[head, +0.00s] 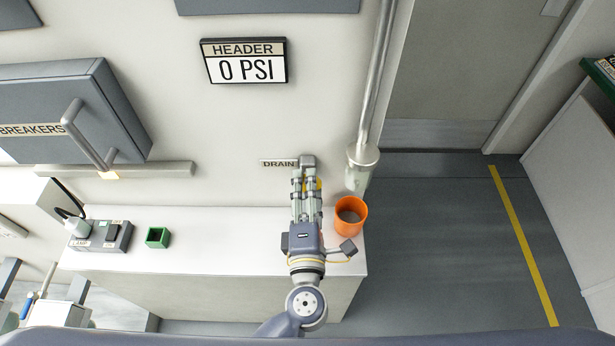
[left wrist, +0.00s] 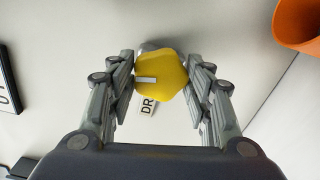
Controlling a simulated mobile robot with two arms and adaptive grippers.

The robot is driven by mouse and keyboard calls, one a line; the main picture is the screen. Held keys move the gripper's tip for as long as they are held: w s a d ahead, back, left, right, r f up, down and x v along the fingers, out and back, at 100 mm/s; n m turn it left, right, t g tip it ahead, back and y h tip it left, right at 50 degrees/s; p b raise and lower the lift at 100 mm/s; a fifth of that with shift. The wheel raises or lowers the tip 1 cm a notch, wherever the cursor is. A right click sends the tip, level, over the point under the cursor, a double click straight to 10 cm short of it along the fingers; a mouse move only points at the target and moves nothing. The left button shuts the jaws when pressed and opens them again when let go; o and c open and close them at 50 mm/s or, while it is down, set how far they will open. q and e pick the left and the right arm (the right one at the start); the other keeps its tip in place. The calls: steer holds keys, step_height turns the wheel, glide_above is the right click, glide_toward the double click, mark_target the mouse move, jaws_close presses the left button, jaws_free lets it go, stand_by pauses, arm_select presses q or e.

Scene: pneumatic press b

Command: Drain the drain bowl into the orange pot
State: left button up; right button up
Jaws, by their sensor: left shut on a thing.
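My left gripper (head: 311,180) is at the wall beside the DRAIN label (head: 280,163). In the left wrist view my left gripper (left wrist: 163,82) has its fingers on both sides of a yellow knob (left wrist: 160,75), shut on it. In the head view the fingers mostly hide the knob. A grey metal fitting (head: 307,161) shows just beyond the fingertips. The drain bowl (head: 362,165) appears as a pale cup at the lower end of a vertical pipe. The orange pot (head: 364,222) stands on the counter below it, right of my gripper; the pot also shows in the left wrist view (left wrist: 296,22). My right gripper is out of view.
The white counter (head: 200,225) holds a small green box (head: 157,238) and a grey switch box (head: 103,236) on the left. A breaker box (head: 75,110) and a HEADER sign reading 0 PSI (head: 244,61) are on the wall. Open floor lies right of the counter.

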arm_select(q)
steer(key=shift+r+m+p, duration=0.15)
steer(key=shift+m+p, duration=0.95)
steer(key=o, duration=0.9)
steer(key=shift+w, duration=0.1)
steer(key=shift+o, duration=0.9)
steer(key=s, duration=1.2)
steer(key=shift+w, duration=0.1)
